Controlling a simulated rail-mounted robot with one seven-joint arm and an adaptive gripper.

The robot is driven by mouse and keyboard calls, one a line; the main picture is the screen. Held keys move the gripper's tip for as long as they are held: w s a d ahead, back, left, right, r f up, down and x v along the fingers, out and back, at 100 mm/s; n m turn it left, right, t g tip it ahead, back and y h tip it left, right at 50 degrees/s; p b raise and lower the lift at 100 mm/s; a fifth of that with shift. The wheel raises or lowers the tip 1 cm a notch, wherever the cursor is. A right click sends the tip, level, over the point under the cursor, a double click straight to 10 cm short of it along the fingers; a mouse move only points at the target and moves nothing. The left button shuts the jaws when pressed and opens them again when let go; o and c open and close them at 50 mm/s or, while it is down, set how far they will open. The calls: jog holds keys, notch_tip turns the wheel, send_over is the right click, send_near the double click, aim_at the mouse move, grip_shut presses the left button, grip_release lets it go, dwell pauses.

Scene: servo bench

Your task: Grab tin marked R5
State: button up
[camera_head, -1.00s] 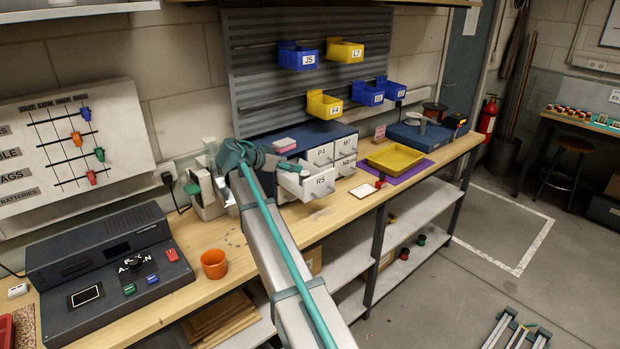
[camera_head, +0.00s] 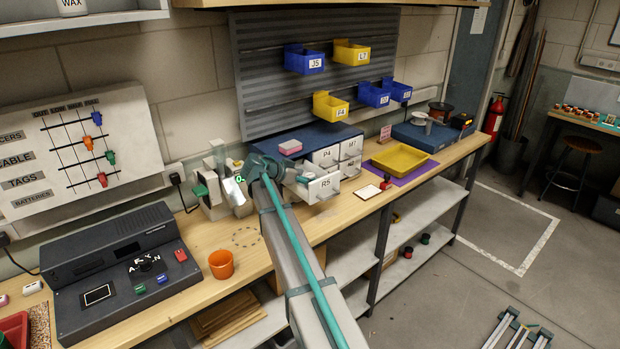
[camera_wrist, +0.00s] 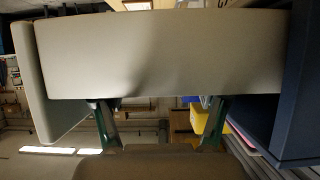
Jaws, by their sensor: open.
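The label R5 is on the front of a white drawer (camera_head: 323,187), pulled out from the low blue-topped cabinet (camera_head: 325,138). I see no separate tin marked R5; the drawer's inside is mostly hidden by my arm. My gripper (camera_wrist: 155,103) is open, its two green fingers apart in the wrist view. A broad pale wall (camera_wrist: 160,55), probably the drawer's, fills the view close beyond the fingertips, with no visible grip on it. A dark blue surface (camera_wrist: 298,95), likely the cabinet, stands at the right. In the head view my wrist is beside the drawer's left end; the fingers are hard to make out.
A pink block (camera_head: 290,147) lies on the cabinet. Drawers P4 (camera_head: 325,156) and M7 (camera_head: 351,147) look shut. A yellow tray (camera_head: 400,160) is to the right. An orange cup (camera_head: 221,264) and a dark console (camera_head: 120,260) stand left. Bins hang above.

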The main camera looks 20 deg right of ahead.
jog(key=x, duration=0.2)
jog(key=shift+d+f, duration=0.1)
jog(key=shift+d, duration=0.15)
jog(key=c, duration=1.3)
jog(key=shift+o, duration=0.2)
